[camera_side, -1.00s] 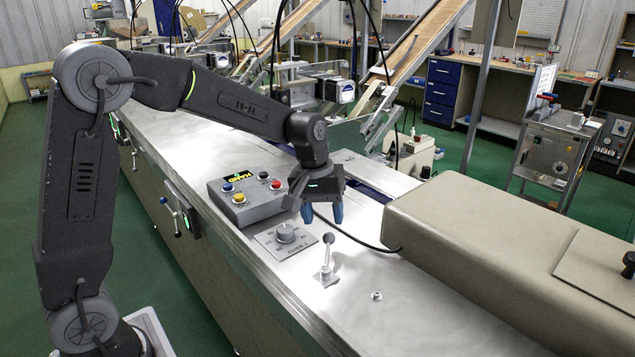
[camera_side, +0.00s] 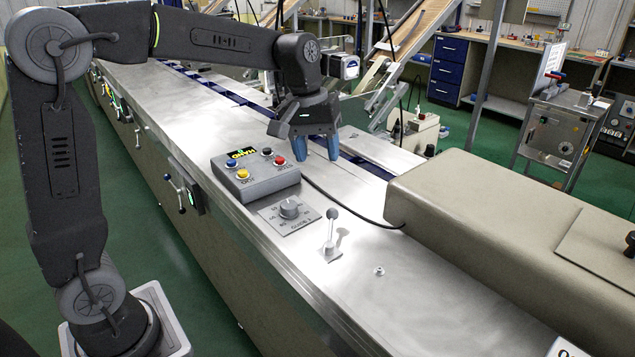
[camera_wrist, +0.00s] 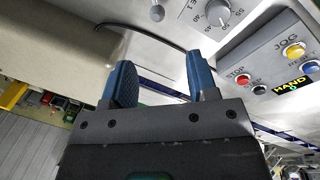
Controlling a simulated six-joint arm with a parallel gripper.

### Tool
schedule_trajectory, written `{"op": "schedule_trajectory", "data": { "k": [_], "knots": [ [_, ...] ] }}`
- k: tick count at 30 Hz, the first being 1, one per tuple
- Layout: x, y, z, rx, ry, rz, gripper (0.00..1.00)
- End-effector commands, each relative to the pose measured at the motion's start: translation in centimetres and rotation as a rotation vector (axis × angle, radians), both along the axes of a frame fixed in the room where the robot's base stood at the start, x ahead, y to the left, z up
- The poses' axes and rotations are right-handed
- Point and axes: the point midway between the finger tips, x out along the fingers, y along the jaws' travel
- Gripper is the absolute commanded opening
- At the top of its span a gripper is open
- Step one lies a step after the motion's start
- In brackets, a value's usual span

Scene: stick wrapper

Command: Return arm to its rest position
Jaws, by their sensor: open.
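My gripper (camera_side: 316,148) is open and empty, with two blue fingertips pointing down. It hangs above the steel bench top, just behind the grey button box. In the wrist view the two blue fingers (camera_wrist: 160,85) stand apart with nothing between them. My arm reaches out over the machine from its base at the lower left, with the upper link roughly level and the wrist bent down.
The button box (camera_side: 255,176) carries several coloured buttons. In front of it are a dial plate (camera_side: 290,209) and a small upright lever (camera_side: 331,235). A large beige cover (camera_side: 510,240) stands to the right. A black cable (camera_side: 345,212) runs between box and cover.

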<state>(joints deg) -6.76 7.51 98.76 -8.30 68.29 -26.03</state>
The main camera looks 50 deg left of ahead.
Motion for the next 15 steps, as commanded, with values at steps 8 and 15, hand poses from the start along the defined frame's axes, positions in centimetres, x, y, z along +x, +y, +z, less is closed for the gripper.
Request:
{"op": "schedule_trajectory", "data": {
  "k": [8,15],
  "knots": [
    [-8.5,-1.6,2.1,0.101,-0.165,-0.214,0.53],
    [-16.3,-2.4,0.8,0.218,-0.313,-0.428,0.53]
  ]
}}
